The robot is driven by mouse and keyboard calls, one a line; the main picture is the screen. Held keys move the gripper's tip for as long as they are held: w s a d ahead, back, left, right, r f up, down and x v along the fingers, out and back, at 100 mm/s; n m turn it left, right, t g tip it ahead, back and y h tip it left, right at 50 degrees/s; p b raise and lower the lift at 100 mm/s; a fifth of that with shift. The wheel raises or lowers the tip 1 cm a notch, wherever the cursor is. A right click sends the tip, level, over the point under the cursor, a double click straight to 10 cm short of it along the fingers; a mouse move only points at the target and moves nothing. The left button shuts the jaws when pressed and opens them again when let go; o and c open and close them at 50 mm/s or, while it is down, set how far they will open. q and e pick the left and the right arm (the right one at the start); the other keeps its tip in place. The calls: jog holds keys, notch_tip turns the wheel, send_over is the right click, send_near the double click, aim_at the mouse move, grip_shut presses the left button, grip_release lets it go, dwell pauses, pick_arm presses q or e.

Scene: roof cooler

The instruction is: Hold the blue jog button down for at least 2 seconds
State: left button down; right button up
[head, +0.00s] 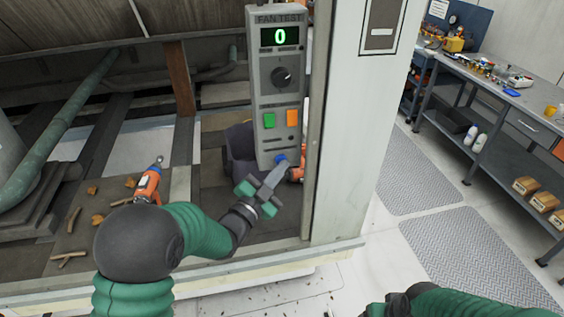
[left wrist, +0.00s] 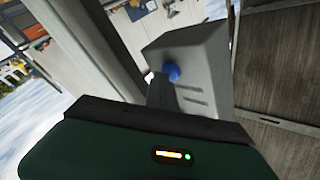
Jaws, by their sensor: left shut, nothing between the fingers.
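The grey fan test box (head: 262,95) hangs upright, its display (head: 280,36) reading a green 0. The blue jog button (head: 281,158) is at the box's bottom end; it also shows in the left wrist view (left wrist: 172,72). My left gripper (head: 279,166) is shut and empty, with its tips right at the blue button from below. In the left wrist view the dark fingers (left wrist: 160,92) overlap the button's lower edge. I cannot tell whether they touch or press it. My right gripper (head: 398,302) is partly in view at the bottom edge, its jaws unclear.
A dark knob (head: 281,77), a green button (head: 269,120) and an orange button (head: 292,118) sit on the box's front. A pale post (head: 350,130) stands just right of it. An orange-and-grey tool (head: 148,184) stands at left among wood scraps. A workbench (head: 500,90) is far right.

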dwell(0.7)
pick_arm(q)
jog(key=shift+s+d+b, duration=0.25)
jog(key=shift+s+b, duration=0.1)
jog(key=shift+s, duration=0.5)
jog(key=s, duration=0.1)
jog(key=s+d, duration=0.1)
jog(key=s, duration=0.1)
jog(key=s+b, duration=0.1)
jog(key=shift+s+d, duration=0.3)
jog(key=shift+s, duration=0.05)
